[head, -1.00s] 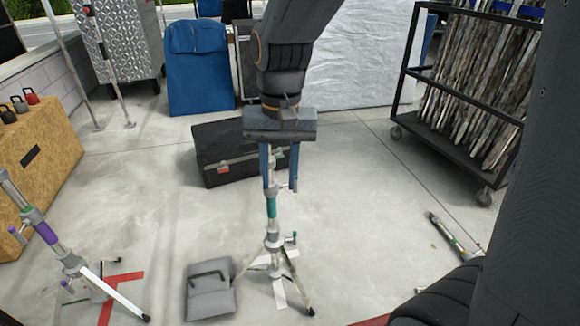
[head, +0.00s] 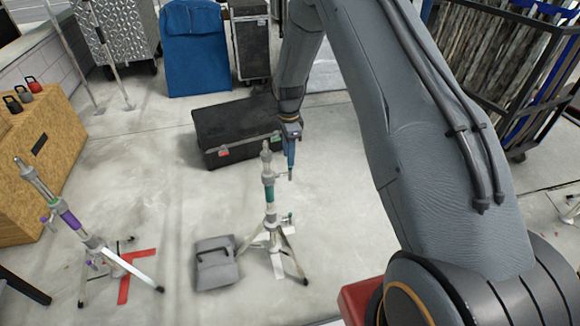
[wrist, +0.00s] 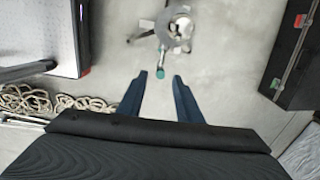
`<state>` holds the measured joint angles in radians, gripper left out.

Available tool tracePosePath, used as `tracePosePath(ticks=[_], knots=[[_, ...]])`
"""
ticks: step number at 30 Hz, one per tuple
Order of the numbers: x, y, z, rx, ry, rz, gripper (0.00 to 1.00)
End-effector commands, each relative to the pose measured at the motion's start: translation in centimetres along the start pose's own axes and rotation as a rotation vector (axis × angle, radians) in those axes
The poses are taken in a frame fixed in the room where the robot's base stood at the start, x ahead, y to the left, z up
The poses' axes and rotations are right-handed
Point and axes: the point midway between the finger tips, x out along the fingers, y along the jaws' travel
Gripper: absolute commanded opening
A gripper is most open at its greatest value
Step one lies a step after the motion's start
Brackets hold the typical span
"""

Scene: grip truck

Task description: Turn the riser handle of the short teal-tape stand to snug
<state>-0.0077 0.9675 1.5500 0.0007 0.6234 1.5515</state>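The short teal-tape stand (head: 269,194) stands upright on its tripod legs in the middle of the head view, with a teal band on its column. In the wrist view the stand (wrist: 181,24) is at the top, seen from above. A handle with a teal end (wrist: 160,73) sticks out from it toward my gripper. My gripper (head: 291,172) is just right of the upper column. In the wrist view its blue fingers (wrist: 160,82) are apart, with the teal end showing between their tips. I cannot tell whether they touch it or its depth.
A grey sandbag (head: 215,270) lies left of the stand's feet. A black case (head: 235,135) is behind it. A purple-tape stand (head: 75,222) stands at left by a wooden box (head: 40,165). Coiled rope (wrist: 50,100) lies on the floor.

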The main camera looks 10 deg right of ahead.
Motion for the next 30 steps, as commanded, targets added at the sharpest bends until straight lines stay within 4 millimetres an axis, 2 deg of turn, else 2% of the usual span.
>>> tracePosePath(ticks=[5, 18, 24, 30], knots=[[1.5, -0.1, -0.4, 0.031, 0.001, 0.003, 0.32], [7.5, -0.1, -0.3, 0.029, 0.000, 0.002, 0.32], [8.4, -0.1, -0.3, 0.028, 0.000, 0.001, 0.32], [8.4, -0.2, -0.3, 0.028, 0.000, 0.001, 0.32]])
